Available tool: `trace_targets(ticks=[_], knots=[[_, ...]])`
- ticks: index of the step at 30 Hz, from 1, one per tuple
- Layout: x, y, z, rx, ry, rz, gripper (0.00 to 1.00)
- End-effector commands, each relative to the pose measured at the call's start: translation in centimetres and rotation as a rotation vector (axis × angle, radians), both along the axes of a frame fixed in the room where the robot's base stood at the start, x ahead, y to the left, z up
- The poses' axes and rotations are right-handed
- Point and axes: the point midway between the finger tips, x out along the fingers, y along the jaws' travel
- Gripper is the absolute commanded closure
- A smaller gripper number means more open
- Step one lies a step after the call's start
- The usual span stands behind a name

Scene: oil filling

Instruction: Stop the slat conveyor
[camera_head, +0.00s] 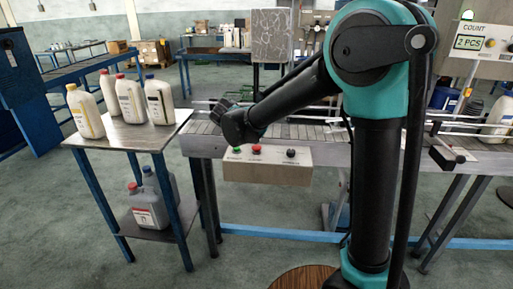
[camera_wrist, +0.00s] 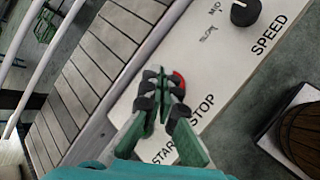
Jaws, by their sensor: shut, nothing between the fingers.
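The slat conveyor (camera_head: 330,133) runs across the middle of the head view, and its slats (camera_wrist: 85,75) fill the left of the wrist view. A grey control box (camera_head: 285,175) hangs on its front side, with a green button (camera_head: 236,150), a red button (camera_head: 257,149) and a black knob (camera_head: 291,153). In the wrist view, my gripper (camera_wrist: 163,82) is shut and empty over the panel (camera_wrist: 215,60), partly covering the red stop button (camera_wrist: 179,77). I cannot tell whether the fingertips touch it. The green button is hidden there. The speed knob (camera_wrist: 245,11) shows at the top.
A side table (camera_head: 120,133) at the left holds several white bottles, with grey jugs (camera_head: 145,205) on its lower shelf. Guide rails (camera_wrist: 50,55) run along the conveyor. A count display (camera_head: 474,43) stands at the upper right.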

Motion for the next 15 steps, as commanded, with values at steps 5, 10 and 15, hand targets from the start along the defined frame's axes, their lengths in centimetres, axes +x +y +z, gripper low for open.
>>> trace_targets(ticks=[5, 10, 15], knots=[[0.01, 0.01, -0.56, 0.000, 0.000, 0.000, 1.00], [0.01, 0.00, -0.68, 0.000, 0.000, 0.000, 1.00], [0.01, 0.00, -0.68, 0.000, 0.000, 0.000, 1.00]])
